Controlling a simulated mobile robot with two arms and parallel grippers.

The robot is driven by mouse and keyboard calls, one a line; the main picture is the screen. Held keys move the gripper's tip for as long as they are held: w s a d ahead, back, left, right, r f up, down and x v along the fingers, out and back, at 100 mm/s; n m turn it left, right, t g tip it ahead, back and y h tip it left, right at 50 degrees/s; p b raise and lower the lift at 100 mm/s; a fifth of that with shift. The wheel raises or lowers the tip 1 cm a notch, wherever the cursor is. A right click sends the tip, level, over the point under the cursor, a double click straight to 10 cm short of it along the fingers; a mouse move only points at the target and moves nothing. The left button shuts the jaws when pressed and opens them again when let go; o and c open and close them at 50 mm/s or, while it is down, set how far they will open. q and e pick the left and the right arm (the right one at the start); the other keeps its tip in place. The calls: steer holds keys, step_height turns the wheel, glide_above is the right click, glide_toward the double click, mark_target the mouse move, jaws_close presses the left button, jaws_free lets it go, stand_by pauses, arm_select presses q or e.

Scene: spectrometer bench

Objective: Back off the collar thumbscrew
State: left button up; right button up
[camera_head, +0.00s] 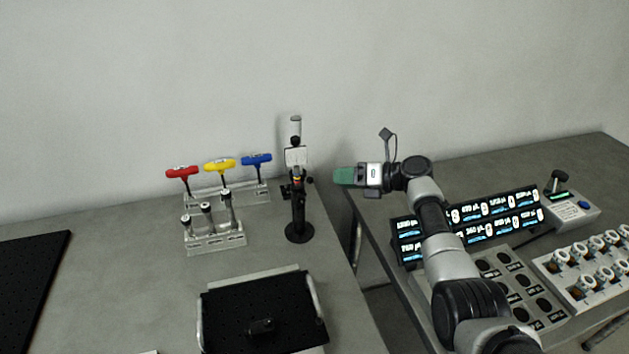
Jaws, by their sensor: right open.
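A dark post stand (298,208) with a round black base stands upright near the right edge of the left bench. It carries a pale plate and a light cylinder at its top. Small dark knobs and a bit of orange show around the collar (298,184) partway up; which one is the thumbscrew is too small to tell. My right gripper (343,176), with green fingers, points left toward the post from its right side. It is open and empty, with a clear gap to the post. My left gripper is out of view.
A rack (238,197) holds red, yellow and blue T-handle drivers left of the post. A holder (215,243) with several metal pieces and a black tray (262,308) with handles sit nearer. A gap separates the right bench, with its display panels (492,216).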

mark_target(310, 180)
steer(key=b+x, duration=0.1)
steer(key=x, duration=0.6)
steer(key=shift+w+a, duration=0.15)
steer(key=shift+a, duration=0.1)
jaws_close()
